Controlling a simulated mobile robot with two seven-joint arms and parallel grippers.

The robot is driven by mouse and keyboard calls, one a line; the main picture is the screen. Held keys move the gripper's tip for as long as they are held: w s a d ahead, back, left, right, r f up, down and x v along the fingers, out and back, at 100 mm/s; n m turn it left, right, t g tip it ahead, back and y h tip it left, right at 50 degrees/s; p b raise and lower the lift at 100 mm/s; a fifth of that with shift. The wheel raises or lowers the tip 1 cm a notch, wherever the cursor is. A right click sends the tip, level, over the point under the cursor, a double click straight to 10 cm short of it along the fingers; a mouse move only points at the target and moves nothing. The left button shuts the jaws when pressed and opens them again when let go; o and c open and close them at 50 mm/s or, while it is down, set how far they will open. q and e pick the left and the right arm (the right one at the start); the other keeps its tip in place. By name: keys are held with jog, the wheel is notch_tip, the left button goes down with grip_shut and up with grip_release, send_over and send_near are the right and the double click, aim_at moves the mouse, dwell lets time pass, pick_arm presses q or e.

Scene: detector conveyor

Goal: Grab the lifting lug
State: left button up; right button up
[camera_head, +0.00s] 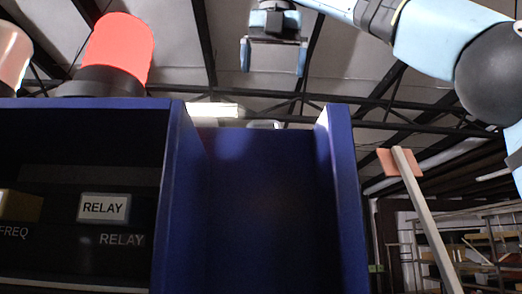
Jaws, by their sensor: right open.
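A small pale, rounded piece (264,124) shows just above the back edge of the blue housing (268,190); it looks like the lifting lug, but most of it is hidden behind that edge. My right gripper (273,62) hangs above it near the top of the picture, with its two fingers spread apart and nothing between them. A clear gap shows between the fingertips and the pale piece. My right arm comes in from the upper right. My left gripper is not in view.
A red beacon (118,48) and a paler one (10,55) stand on top of the dark cabinet at left. A RELAY label (104,207) is inside it. The blue side wall (342,190) rises at right. A post with an orange plate (400,162) and shelves (465,250) stand farther right.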

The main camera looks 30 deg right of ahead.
aim_at(266, 123)
jog(key=x, duration=0.7)
jog(key=shift+d+f, duration=0.15)
jog(key=shift+f, duration=0.25)
jog(key=shift+w+f, duration=0.15)
jog(key=shift+f, duration=0.25)
jog(key=x, duration=0.4)
jog(key=shift+w+f, duration=0.25)
jog(key=shift+w, duration=0.2)
jog(key=shift+s+a+r, duration=0.15)
jog(key=shift+s+a, duration=0.2)
jog(key=shift+s, duration=0.05)
jog(key=c, duration=1.1)
jog(key=shift+r, duration=0.1)
jog(key=shift+c, duration=0.2)
